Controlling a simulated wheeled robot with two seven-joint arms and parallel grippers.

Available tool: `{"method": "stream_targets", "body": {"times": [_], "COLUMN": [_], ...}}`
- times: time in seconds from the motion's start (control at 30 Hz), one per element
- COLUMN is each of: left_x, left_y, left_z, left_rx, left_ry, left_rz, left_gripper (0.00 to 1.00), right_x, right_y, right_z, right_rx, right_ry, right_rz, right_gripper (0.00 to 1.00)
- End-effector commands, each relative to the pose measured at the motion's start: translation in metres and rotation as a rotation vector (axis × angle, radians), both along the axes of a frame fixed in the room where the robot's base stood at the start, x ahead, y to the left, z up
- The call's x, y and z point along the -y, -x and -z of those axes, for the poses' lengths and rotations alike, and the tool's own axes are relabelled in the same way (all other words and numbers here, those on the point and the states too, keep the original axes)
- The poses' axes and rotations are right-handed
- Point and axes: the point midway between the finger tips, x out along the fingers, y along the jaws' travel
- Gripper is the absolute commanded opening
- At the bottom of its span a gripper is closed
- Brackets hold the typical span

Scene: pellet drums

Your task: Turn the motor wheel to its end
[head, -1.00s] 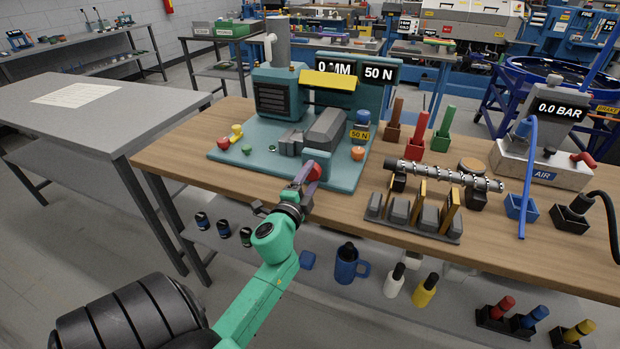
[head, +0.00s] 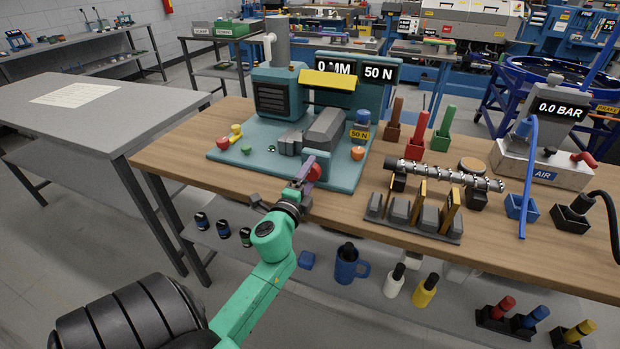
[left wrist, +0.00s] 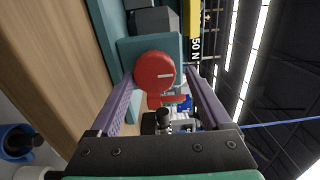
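The red wheel (head: 315,172), which I take for the motor wheel, sits at the front of the teal machine (head: 232,157). In the left wrist view the wheel (left wrist: 154,72) is a round red knob with a pale line on its face, in front of a teal block. My left gripper (head: 304,172) is at the wheel. In the left wrist view its two purple fingers (left wrist: 163,78) are spread, with the wheel showing between their tips. The left finger is close to the rim; I cannot tell if it touches. The right finger stands clear. My right gripper is out of view.
A screw shaft (head: 440,173) and a rack (head: 412,220) stand to the right on the wooden bench (head: 520,255).

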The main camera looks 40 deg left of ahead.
Motion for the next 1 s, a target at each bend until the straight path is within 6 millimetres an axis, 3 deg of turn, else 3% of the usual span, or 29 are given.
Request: {"method": "stream_targets", "body": {"times": [0.33,0.47,0.57,0.8,1.0], "left_x": [0.002,0.006,0.012,0.034,0.046], "left_y": [0.001,0.012,0.032,0.100,0.133], "left_z": [0.004,0.007,0.008,0.013,0.009], "left_rx": [-0.007,-0.008,-0.010,-0.011,-0.007], "left_ry": [0.005,0.007,0.008,0.009,0.007], "left_rz": [0.003,0.004,0.003,-0.002,0.000], "left_gripper": [0.94,0.94,0.94,0.94,0.94], "right_x": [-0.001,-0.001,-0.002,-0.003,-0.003], "right_y": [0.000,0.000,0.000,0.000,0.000], "right_z": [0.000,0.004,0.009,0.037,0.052], "right_rx": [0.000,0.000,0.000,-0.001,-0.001], "right_ry": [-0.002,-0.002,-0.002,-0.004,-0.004], "right_rz": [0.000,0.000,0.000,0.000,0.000], "right_gripper": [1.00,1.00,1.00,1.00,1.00]}}
